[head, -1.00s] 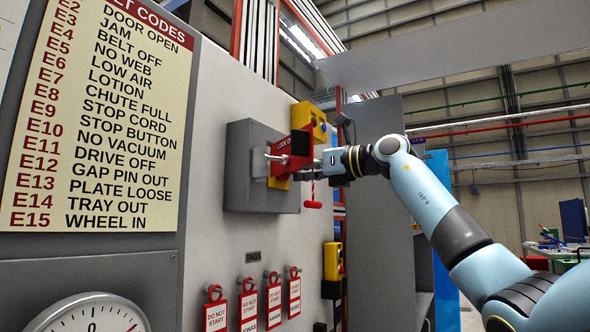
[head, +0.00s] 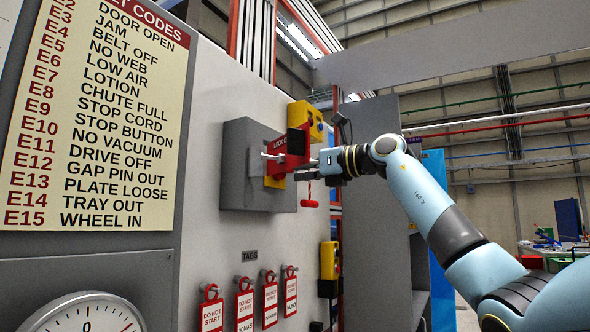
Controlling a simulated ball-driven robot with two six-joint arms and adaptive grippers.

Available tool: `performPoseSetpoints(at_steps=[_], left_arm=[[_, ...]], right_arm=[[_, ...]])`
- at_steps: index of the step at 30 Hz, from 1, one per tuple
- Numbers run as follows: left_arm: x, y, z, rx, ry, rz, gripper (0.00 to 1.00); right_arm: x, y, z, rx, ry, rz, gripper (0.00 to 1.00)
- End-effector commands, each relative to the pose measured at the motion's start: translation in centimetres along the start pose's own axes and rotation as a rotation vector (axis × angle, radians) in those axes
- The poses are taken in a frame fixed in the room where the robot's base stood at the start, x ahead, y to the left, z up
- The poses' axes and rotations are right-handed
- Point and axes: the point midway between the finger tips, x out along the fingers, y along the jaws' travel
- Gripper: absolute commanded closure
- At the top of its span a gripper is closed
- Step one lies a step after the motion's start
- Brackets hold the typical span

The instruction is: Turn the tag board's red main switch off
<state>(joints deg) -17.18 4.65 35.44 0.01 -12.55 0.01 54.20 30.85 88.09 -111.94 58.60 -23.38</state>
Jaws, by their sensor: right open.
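The red main switch (head: 289,154) sits on a grey box (head: 237,180) on the tag board (head: 215,100). Yellow shows beneath the red part, and a small red piece hangs below it. My right gripper (head: 312,163) reaches in from the right. Its open fingers are at the switch's right side, partly overlapping it in view. I cannot tell whether they touch it. The exact position of the switch's handle is hard to read. My left gripper is not in view.
Several red and white tags (head: 244,308) hang on hooks below the grey box. A yellow box (head: 307,118) is behind the switch, and another yellow device (head: 330,260) is lower right. An error-code sheet (head: 95,110) and a round gauge (head: 85,315) are at left.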

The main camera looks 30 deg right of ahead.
Motion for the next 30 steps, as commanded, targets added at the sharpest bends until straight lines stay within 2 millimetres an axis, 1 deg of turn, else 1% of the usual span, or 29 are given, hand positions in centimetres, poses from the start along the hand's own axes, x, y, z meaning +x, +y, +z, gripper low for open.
performPoseSetpoints(at_steps=[2, 5, 8, 12, 15, 18, 21, 24, 30], left_arm=[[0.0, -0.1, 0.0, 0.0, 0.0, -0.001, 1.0], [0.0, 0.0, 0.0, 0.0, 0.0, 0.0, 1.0], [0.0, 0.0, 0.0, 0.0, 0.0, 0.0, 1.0], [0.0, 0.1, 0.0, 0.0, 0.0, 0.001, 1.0], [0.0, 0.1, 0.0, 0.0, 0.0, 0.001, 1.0], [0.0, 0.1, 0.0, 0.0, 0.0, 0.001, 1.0], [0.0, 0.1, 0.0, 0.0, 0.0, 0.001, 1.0], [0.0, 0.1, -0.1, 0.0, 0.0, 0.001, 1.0], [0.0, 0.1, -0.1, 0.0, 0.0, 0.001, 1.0]], right_arm=[[-0.3, -0.1, 0.0, -0.001, 0.0, -0.002, 0.19], [-1.5, -0.2, -0.1, -0.003, 0.001, -0.004, 0.19], [-3.6, -0.1, -0.1, -0.007, 0.004, -0.005, 0.19], [-6.8, -0.2, -0.2, -0.007, 0.008, -0.006, 0.19], [-8.7, -0.2, -0.2, -0.006, 0.007, -0.006, 0.19], [-10.1, -0.2, -0.2, -0.004, 0.007, -0.005, 0.19], [-11.1, -0.1, -0.2, -0.003, 0.004, -0.003, 0.19], [-11.7, -0.1, -0.1, -0.002, 0.003, -0.002, 0.19], [-12.0, 0.0, -0.1, 0.0, 0.001, 0.0, 0.19]])
